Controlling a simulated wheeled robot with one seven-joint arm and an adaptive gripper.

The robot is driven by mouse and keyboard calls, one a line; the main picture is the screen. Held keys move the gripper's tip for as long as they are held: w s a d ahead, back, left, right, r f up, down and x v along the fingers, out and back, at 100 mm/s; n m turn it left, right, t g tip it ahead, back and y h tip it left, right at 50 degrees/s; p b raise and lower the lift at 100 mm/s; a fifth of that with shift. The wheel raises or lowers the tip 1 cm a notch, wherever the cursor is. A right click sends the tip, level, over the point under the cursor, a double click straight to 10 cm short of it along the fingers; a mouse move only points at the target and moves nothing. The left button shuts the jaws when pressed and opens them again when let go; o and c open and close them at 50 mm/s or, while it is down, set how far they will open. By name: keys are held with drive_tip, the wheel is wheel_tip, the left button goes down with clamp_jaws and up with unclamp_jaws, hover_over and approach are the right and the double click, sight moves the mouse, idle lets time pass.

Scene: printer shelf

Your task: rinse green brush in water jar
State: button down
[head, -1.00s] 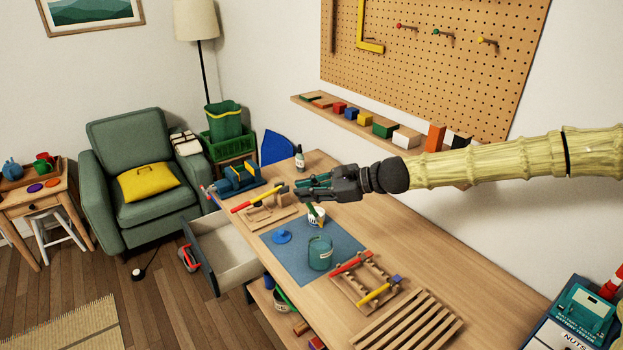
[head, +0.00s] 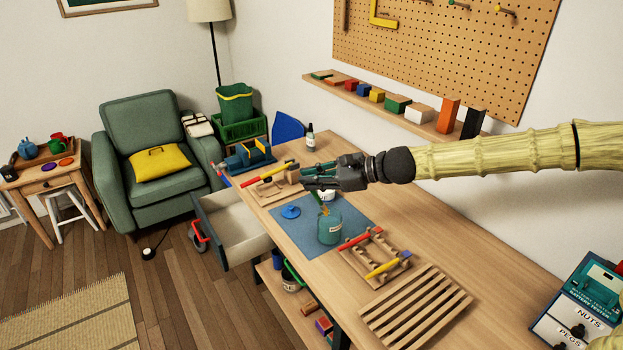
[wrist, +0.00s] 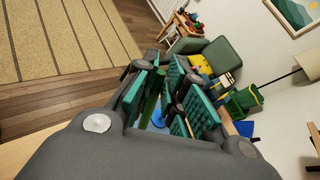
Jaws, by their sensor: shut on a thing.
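My gripper (head: 308,178) is above the workbench, its teal-padded fingers shut on the green brush (head: 319,200). The brush hangs downward from the fingers, and its lower end appears at or just above the mouth of the teal water jar (head: 329,231). I cannot tell whether the tip is inside the rim. In the wrist view, the green handle (wrist: 151,97) runs between the finger pads. The jar stands upright on a blue mat (head: 349,215). The wrist view does not clearly show the jar.
A white cup (head: 327,195) stands just behind the jar, partly hidden. A blue disc (head: 291,211) lies left of the jar. A wooden rack (head: 374,258) with red and yellow-handled brushes is to the right, near a slatted rack (head: 415,306). A drawer (head: 236,230) stands open at left.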

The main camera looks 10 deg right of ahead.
sight(320, 199)
drive_tip(key=shift+w+d+f+b, duration=0.2)
drive_tip(key=shift+d+f+b, duration=0.45)
drive_tip(key=shift+f, duration=0.7)
drive_tip(key=shift+w+d+f+b, duration=0.25)
drive_tip(key=shift+d+f+b, duration=0.4)
drive_tip(key=shift+f, duration=0.75)
drive_tip(key=shift+w+d+f+b, duration=0.2)
drive_tip(key=shift+d+f+b, duration=0.2)
drive_tip(key=shift+f+b, duration=0.75)
drive_tip(key=shift+f, duration=0.2)
